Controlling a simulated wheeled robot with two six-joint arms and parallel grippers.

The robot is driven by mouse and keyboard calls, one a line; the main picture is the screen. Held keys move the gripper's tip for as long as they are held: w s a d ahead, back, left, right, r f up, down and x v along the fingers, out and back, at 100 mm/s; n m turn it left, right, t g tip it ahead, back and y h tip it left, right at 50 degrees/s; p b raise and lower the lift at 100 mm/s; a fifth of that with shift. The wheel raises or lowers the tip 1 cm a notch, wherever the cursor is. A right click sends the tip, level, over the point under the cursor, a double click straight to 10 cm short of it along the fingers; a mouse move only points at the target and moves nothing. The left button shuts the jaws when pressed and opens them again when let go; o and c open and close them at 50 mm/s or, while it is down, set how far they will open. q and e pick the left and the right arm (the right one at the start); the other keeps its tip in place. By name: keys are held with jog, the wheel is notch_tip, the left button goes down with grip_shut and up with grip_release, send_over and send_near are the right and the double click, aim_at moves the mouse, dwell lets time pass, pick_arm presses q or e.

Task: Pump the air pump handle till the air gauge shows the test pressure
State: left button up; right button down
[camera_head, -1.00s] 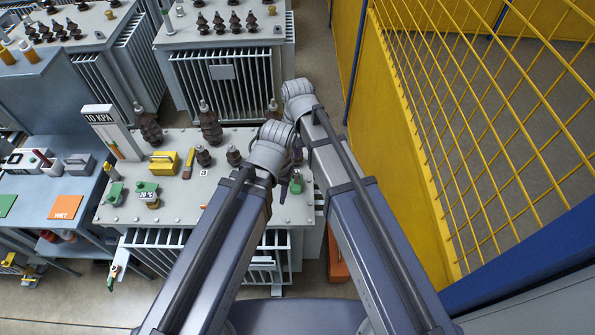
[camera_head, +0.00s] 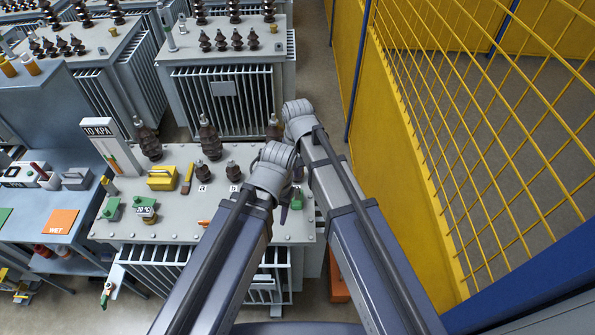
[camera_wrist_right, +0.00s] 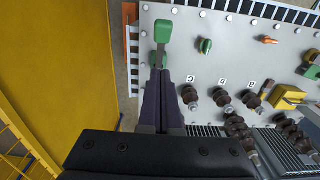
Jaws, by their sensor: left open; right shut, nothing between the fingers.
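The tall white gauge (camera_head: 104,148) marked 10 KPA stands at the back left of the grey transformer lid; its reading is too small to tell. A green handle-like piece (camera_wrist_right: 162,30) stands at the lid's edge in the right wrist view. I cannot tell whether it is the pump handle. My right gripper (camera_wrist_right: 160,78) is shut and empty, its tips close to the green base below that piece; contact is unclear. My left gripper (camera_head: 284,212) is open at the lid's right side, mostly hidden by its own arm; only a dark finger shows.
Brown insulators (camera_head: 209,138) and a yellow box (camera_head: 162,178) stand on the lid. A blue bench (camera_head: 20,222) with an orange WET card (camera_head: 61,222) is at left. A yellow wall (camera_head: 392,160) with mesh closes off the right. Other transformers fill the back.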

jog(key=b, duration=0.6)
send_over(297, 201)
jog(key=w, duration=0.2)
notch_tip(297, 201, down, 7)
jog(key=shift+s+d+f+b, duration=0.1)
jog(key=shift+s+f+b, duration=0.65)
jog(key=shift+f+b, duration=0.3)
jog(key=shift+s+f+b, duration=0.35)
jog(key=shift+s+f, duration=0.05)
jog(key=shift+s, duration=0.05)
